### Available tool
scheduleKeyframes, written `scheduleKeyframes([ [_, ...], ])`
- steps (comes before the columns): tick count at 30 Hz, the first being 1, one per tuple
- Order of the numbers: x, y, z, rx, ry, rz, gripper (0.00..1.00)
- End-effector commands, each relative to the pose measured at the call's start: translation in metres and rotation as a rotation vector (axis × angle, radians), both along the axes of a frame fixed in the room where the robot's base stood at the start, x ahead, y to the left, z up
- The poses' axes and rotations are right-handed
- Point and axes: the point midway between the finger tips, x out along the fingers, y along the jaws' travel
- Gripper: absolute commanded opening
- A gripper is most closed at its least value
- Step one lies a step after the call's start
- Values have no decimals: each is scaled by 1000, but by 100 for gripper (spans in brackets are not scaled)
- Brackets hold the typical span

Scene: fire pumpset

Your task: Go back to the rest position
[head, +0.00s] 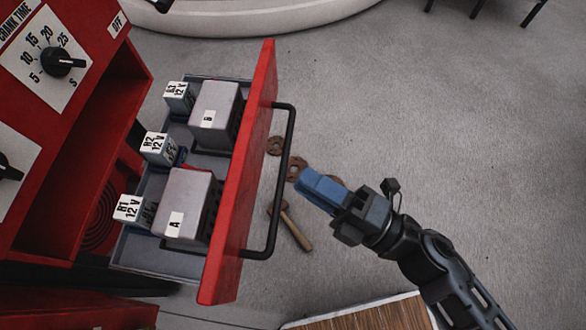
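My gripper (310,188), with blue fingers, is at the picture's middle right, pointing up and left. It is apart from the drawer's black handle (281,190), just to the right of it in the picture. Its fingers overlap from this angle, so I cannot tell whether they are open or shut. I see no object held by them. My black arm runs from it to the lower right.
The red drawer (243,185) is pulled out of the red cabinet (75,165). It holds grey boxes A (187,207) and B (215,116) and white-labelled relays (158,147). A hammer (292,228) and brown rings (296,168) lie on the floor. A wooden-topped surface (370,316) is at the bottom. Floor at right is clear.

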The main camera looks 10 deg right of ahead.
Motion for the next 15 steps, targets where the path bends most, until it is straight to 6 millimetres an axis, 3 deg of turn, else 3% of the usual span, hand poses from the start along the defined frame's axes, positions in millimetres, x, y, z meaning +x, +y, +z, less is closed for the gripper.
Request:
scheduleKeyframes([
  [6,-14,-15,-5,0,1,0,23],
  [15,-15,-16,-4,1,1,1,23],
])
